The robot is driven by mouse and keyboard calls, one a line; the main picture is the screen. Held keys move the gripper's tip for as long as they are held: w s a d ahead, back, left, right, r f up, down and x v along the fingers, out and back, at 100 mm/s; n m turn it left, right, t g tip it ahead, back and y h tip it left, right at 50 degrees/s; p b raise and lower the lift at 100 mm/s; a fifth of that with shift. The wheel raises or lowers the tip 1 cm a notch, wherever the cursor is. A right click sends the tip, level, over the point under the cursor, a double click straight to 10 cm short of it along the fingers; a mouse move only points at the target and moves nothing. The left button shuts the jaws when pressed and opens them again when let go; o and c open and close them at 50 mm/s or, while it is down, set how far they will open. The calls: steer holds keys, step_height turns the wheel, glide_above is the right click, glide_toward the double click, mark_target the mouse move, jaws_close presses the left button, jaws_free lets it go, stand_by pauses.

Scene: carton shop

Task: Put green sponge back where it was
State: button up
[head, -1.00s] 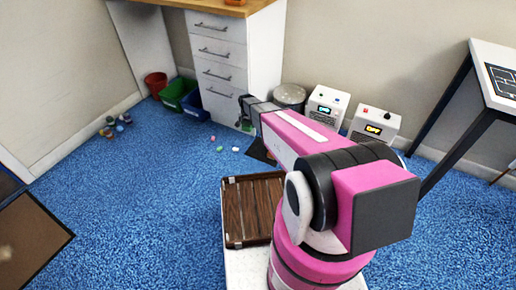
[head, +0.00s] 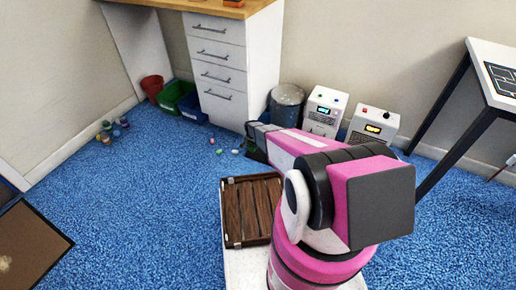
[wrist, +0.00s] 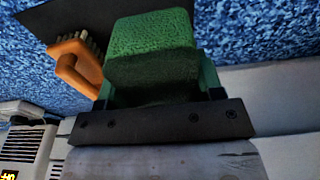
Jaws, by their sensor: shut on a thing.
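My gripper (wrist: 158,92) is shut on the green sponge (wrist: 152,48), which fills the upper middle of the wrist view. The sponge is a rounded green block between the fingers. In the head view my gripper (head: 252,138) is low, near the floor in front of the white drawer unit, and mostly hidden by my own arm. Past the sponge, in the wrist view, lies a dark flat mat (wrist: 55,17) on the blue carpet. An orange-handled brush (wrist: 77,68) shows just left of the sponge. I cannot tell how high the sponge is above the mat.
The white drawer unit (head: 222,65) stands behind my gripper. A grey bin (head: 287,105) and two white boxes with displays (head: 323,110) (head: 373,125) stand to its right. A green bin (head: 176,93) and a red pot (head: 152,87) are left. Small items dot the carpet.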

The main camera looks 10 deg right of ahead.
mark_target(258, 150)
steer(key=w+d+f, duration=0.1)
steer(key=d, duration=0.1)
steer(key=w+d+f, duration=0.1)
steer(key=w+f, duration=0.1)
steer(key=shift+d, duration=0.4)
steer(key=shift+f, duration=1.95)
steer(key=shift+f, duration=0.1)
steer(key=o, duration=0.9)
